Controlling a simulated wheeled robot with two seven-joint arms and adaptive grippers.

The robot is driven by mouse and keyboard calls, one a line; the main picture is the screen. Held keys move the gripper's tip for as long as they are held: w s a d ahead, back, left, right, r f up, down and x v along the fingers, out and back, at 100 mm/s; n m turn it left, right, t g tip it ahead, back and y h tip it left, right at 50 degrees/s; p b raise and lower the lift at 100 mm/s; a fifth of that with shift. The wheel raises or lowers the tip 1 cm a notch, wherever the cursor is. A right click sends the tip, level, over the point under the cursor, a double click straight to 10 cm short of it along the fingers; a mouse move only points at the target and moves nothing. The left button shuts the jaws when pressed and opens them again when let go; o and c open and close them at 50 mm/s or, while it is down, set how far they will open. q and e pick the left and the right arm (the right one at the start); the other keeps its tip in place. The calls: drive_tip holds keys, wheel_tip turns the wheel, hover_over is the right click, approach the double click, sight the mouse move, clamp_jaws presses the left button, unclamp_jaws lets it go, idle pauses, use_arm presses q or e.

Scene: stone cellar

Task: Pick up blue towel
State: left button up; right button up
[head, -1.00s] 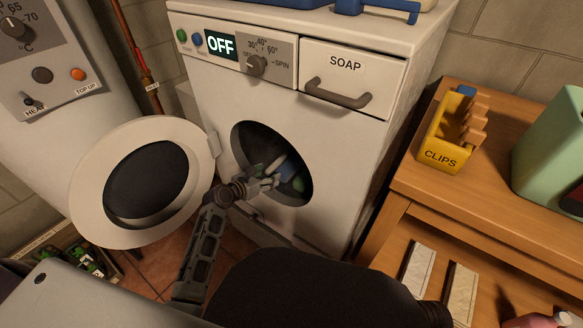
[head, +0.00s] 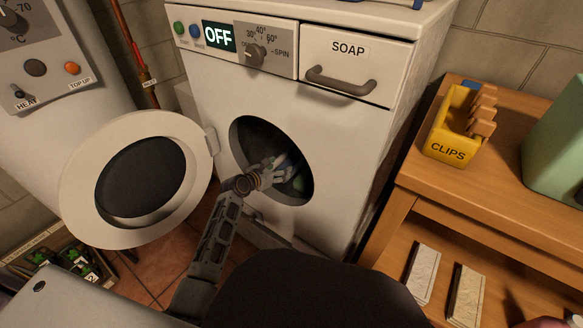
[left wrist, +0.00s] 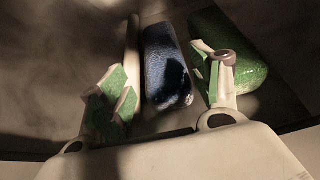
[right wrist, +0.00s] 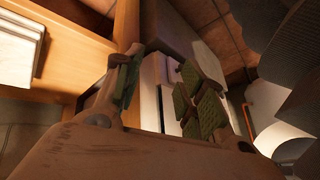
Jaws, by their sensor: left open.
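The blue towel (left wrist: 163,62) lies as a dark blue roll inside the washing machine's drum. In the left wrist view it is between my open left fingers, with visible space to each side. My left gripper (left wrist: 165,88) is open and reaches into the round door opening; in the head view the gripper (head: 272,170) partly covers the towel. A green rolled item (left wrist: 245,75) lies right of the towel, behind my right-hand finger in the left wrist view. It shows in the head view (head: 299,184) too. My right gripper (right wrist: 165,85) is open and empty, outside the head view.
The washing machine (head: 345,140) has its round door (head: 78,195) swung open to the left. A wooden table (head: 480,170) stands at right with a yellow clips box (head: 446,150) and green container (head: 560,150). The drum rim surrounds my left gripper closely.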

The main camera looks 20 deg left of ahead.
sight(286, 166)
use_arm(q)
drive_tip(key=shift+w+f, duration=0.1)
drive_tip(key=shift+w, duration=0.05)
use_arm(e)
drive_tip(key=shift+f, duration=0.1)
use_arm(q)
drive_tip(key=shift+w+d+f+b, duration=0.1)
drive_tip(key=shift+w+d+b, duration=0.05)
drive_tip(key=shift+b, duration=0.2)
drive_tip(key=shift+w+d+f+b, duration=0.2)
drive_tip(key=shift+w+f+b, duration=0.05)
drive_tip(key=shift+w+b, duration=0.15)
drive_tip(key=shift+w+d+f+b, duration=0.3)
drive_tip(key=shift+w+f+b, duration=0.05)
drive_tip(key=shift+w+b, duration=0.2)
drive_tip(key=shift+b+x, duration=0.55)
drive_tip(key=shift+x, duration=0.45)
use_arm(e)
drive_tip(key=shift+t+y, duration=0.3)
drive_tip(key=shift+t, duration=0.1)
drive_tip(key=f, duration=0.4)
drive_tip(key=shift+w+a+f, duration=0.1)
drive_tip(key=shift+w+a, duration=0.05)
drive_tip(key=shift+a, duration=0.25)
use_arm(q)
drive_tip(key=c, duration=0.8)
drive_tip(key=shift+r, duration=0.25)
